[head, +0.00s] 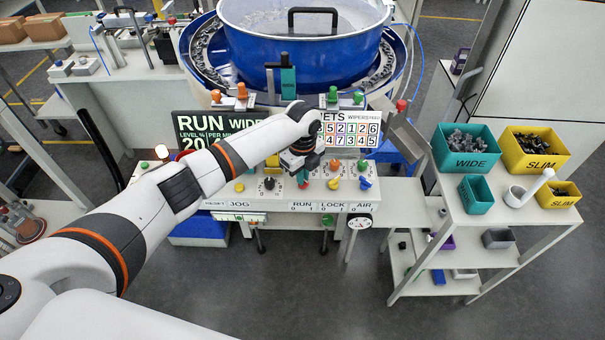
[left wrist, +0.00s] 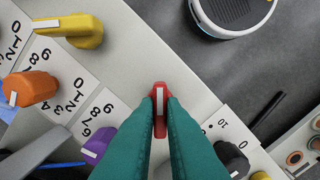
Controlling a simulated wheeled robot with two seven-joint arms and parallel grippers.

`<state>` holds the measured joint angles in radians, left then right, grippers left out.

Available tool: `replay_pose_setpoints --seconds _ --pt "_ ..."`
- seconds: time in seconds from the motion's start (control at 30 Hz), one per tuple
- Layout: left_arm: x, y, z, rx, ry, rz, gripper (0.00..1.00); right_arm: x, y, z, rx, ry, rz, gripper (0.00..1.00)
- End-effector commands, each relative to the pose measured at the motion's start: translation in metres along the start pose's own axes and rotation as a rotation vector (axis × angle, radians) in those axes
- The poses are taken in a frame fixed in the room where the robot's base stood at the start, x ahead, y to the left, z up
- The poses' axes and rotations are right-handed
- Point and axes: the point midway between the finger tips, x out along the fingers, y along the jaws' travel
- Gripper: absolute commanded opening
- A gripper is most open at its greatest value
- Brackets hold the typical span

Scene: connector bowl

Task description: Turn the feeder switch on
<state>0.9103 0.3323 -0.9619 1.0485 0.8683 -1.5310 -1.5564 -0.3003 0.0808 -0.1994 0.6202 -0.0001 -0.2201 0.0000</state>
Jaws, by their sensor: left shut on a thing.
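A red switch knob (left wrist: 160,116) with a white line on top sits on the pale control panel, near its edge in the left wrist view. My left gripper (left wrist: 160,100) has its two teal fingers closed on either side of this knob. In the head view my left gripper (head: 302,175) points down at the panel's front row, above the RUN label (head: 302,206). The arm and fingers mostly hide the red knob there. The knob's white line runs straight up the left wrist picture, along the fingers. My right gripper is not in view.
Beside the red knob are yellow (left wrist: 80,30), orange (left wrist: 32,88) and purple (left wrist: 98,145) knobs with number scales, and a dark knob (left wrist: 232,158). A blue bowl (head: 300,50) stands behind the panel. A shelf with a teal WIDE bin (head: 466,160) stands at right.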

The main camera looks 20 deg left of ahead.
Motion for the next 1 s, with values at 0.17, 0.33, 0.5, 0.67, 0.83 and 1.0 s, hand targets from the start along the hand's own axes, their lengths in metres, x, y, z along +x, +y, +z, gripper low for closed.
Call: replay_pose_setpoints --seconds 0.17,0.33,0.5,0.67,0.83,1.0 --pt "-0.001 0.001 0.001 0.003 0.0 0.003 0.24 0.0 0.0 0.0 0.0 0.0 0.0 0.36" --pt "-0.001 0.001 0.0 0.001 0.0 0.002 0.31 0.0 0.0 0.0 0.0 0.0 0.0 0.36" --pt "-0.001 0.0 0.0 0.001 0.0 0.001 0.31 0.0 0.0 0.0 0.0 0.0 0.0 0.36" --pt "-0.016 0.001 -0.001 0.001 0.001 0.004 0.31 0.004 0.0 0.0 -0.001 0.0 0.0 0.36" --pt "-0.05 0.001 0.0 0.003 0.002 0.007 0.31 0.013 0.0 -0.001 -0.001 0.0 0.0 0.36" --pt "-0.085 0.001 0.0 0.002 0.002 0.005 0.31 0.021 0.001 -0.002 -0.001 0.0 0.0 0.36"
